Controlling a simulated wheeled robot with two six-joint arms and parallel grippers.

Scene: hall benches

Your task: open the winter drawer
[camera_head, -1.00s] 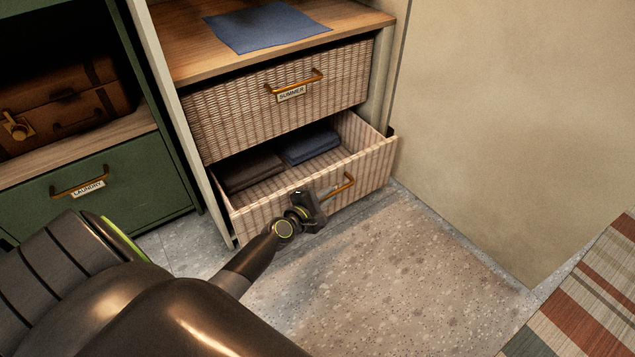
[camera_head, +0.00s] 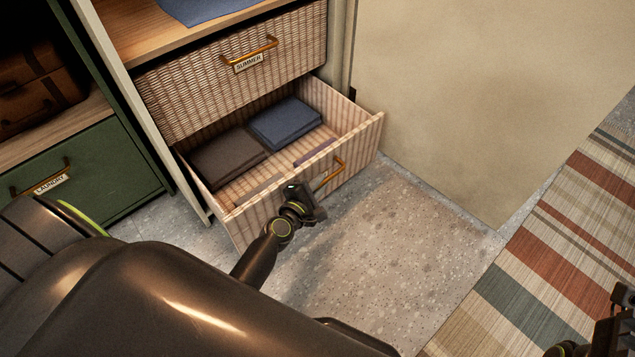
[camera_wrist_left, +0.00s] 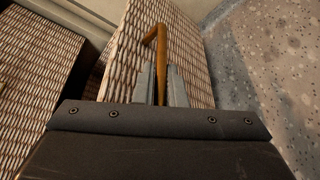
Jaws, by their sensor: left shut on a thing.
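The lower wicker drawer (camera_head: 352,138) stands pulled out below the one labelled SUMMER; its own label is hidden. It holds folded dark brown cloth (camera_head: 228,158), folded navy cloth (camera_head: 284,122) and flatter pieces near the front. Its brass handle (camera_head: 333,172) is partly covered by my left gripper (camera_head: 312,205). In the left wrist view the gripper's fingers (camera_wrist_left: 160,88) are shut on the handle (camera_wrist_left: 161,50), one on each side of it. At the right edge of the head view a dark part of my right arm shows, too cut off to tell its jaws.
The SUMMER drawer (camera_head: 230,75) above is shut. A green LAUNDRY drawer (camera_head: 90,175) is shut at the left, below a brown suitcase (camera_head: 40,90). The speckled floor (camera_head: 400,240) before the drawer is clear. A striped rug (camera_head: 545,260) lies at the right.

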